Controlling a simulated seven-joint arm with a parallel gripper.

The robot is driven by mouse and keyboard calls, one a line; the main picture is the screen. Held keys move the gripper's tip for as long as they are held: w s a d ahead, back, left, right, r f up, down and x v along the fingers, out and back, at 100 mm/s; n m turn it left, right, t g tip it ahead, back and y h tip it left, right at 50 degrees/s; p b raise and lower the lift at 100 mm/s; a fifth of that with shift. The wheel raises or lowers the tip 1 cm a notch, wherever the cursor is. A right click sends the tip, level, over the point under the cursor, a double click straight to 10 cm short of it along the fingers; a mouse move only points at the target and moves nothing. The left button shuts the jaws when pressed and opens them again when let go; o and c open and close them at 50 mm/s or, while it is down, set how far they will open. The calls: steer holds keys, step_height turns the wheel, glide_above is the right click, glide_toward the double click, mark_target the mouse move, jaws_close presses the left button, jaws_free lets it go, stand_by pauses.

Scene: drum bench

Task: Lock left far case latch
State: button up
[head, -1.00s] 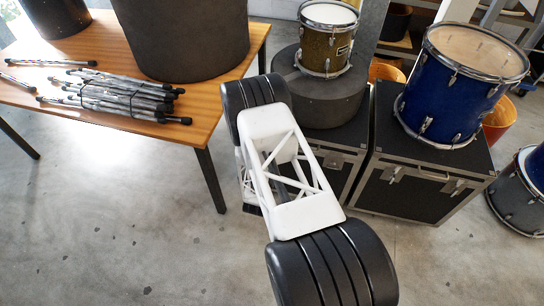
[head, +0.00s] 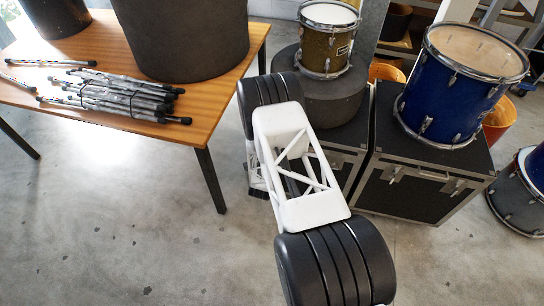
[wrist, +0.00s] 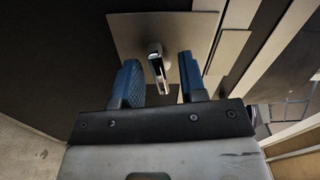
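In the wrist view, a metal case latch (wrist: 160,69) stands out from a grey metal plate (wrist: 128,32) on a dark case face. My gripper (wrist: 160,82) is open, its two blue fingers on either side of the latch, with visible gaps to it. The latch's tip lies between the fingers; I cannot tell whether it is locked. In the head view, the left case (head: 350,162) is mostly hidden behind my arm, and my gripper and this latch cannot be made out there.
The right black case (head: 412,190) carries a blue drum (head: 462,85). A round dark drum case (head: 330,98) with a small drum (head: 327,40) sits on the left case. A wooden table (head: 200,118) stands at left. The floor in front is clear.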

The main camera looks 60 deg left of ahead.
steer(key=shift+w, duration=0.1)
steer(key=shift+c, duration=0.4)
jaws_close()
steer(key=shift+n, duration=7.8)
